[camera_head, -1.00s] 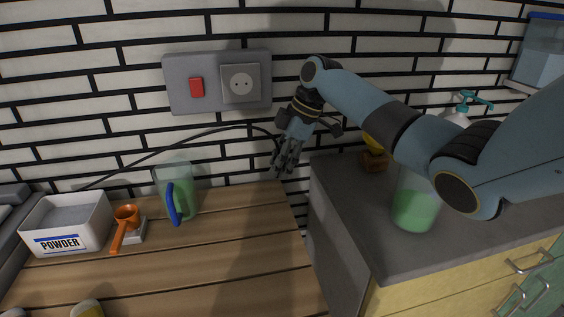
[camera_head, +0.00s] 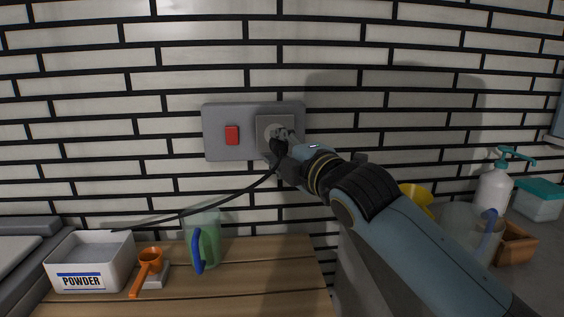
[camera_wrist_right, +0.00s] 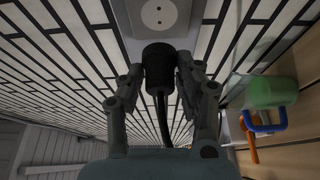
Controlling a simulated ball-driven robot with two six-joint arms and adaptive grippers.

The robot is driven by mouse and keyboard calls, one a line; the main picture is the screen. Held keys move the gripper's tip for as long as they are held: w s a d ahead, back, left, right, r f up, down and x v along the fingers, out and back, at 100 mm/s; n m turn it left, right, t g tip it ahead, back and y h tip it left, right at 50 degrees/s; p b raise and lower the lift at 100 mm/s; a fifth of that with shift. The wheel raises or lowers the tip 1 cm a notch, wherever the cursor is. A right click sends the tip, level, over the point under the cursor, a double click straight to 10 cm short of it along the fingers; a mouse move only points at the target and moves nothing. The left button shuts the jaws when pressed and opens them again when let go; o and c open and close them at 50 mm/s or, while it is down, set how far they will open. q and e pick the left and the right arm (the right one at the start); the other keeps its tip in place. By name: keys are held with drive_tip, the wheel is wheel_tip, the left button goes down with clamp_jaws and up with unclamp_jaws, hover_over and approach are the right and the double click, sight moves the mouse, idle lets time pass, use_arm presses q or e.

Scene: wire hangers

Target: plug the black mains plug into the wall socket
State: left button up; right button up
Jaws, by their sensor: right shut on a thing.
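The wall socket (camera_head: 263,123) is a light square outlet in a grey wall panel. In the wrist view, its round face (camera_wrist_right: 155,13) with two holes shows at the top. My right gripper (camera_head: 283,141) is at the socket, partly covering its lower right. In the wrist view, the right gripper (camera_wrist_right: 160,76) is shut on the black mains plug (camera_wrist_right: 158,57), one finger on each side. The plug is just in front of the panel, its body below the socket holes in that picture. Its pins are hidden, and I cannot tell whether it touches the socket. My left gripper is not in view.
A black cable (camera_head: 215,206) runs from the plug down left. A red switch (camera_head: 232,135) is left of the socket. A powder box (camera_head: 122,250), orange scoop (camera_head: 149,262) and green jug (camera_head: 207,228) stand below. A pump bottle (camera_head: 493,190) stands right.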

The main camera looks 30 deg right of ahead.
drive_tip(key=shift+w, duration=0.15)
drive_tip(key=shift+w+d+b, duration=0.4)
drive_tip(key=shift+w+b, duration=0.05)
drive_tip(key=shift+w, duration=0.4)
drive_tip(key=shift+w+d+b, duration=0.4)
drive_tip(key=shift+w+d, duration=0.05)
drive_tip(key=shift+w, duration=0.35)
drive_tip(key=shift+w+d+b, duration=0.4)
drive_tip(key=shift+w+b, duration=0.05)
drive_tip(key=shift+w, duration=0.4)
drive_tip(key=shift+p, duration=0.85)
idle(0.4)
drive_tip(key=shift+w+d+p, duration=0.25)
drive_tip(key=shift+w+p, duration=0.05)
drive_tip(key=shift+w, duration=0.2)
idle(0.7)
drive_tip(key=o, duration=1.1)
